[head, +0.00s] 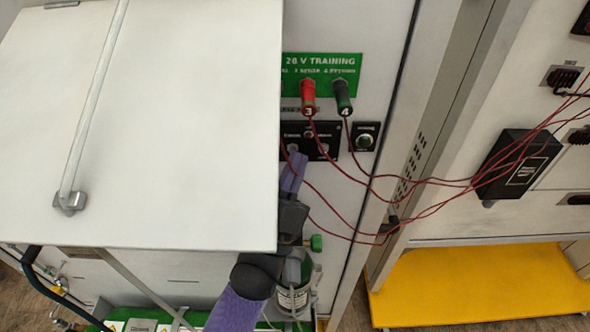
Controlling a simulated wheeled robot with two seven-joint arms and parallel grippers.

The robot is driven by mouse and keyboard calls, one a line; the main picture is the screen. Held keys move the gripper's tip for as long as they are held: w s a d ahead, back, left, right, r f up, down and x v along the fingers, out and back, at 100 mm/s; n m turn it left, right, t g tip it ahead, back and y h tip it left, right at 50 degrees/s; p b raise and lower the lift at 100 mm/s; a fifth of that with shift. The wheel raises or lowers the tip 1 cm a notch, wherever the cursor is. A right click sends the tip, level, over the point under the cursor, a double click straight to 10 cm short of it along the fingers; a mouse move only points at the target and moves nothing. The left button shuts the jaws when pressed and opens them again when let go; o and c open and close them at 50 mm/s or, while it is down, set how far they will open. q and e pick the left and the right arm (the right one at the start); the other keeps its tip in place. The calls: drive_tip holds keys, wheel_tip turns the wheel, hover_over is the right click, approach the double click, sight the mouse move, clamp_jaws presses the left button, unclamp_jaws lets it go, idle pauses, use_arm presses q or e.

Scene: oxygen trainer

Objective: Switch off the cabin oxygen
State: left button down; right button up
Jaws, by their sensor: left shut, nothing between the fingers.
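A small black control panel (325,128) with small switches or knobs sits on the white cabinet face, under the green "28 V TRAINING" label (345,62). Its lettering is too small to read, so I cannot tell which control is for the cabin oxygen. My left gripper (293,153) reaches up from below, shut and empty, with its tips at the lower left of this panel. I cannot tell whether they touch it. The gripper and the large white panel hide part of the control panel's left end. My right gripper is not in view.
A red plug (308,92) and a dark plug (343,92) hold red wires that loop right to a black box (520,165). A large white panel (180,120) stands close left of my arm. A green knob (316,242) and yellow platform (480,285) are below.

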use_arm(q)
drive_tip(key=b+v, duration=0.2)
drive_tip(key=v, duration=0.8)
drive_tip(key=shift+b, duration=0.3)
drive_tip(key=shift+w+f, duration=0.1)
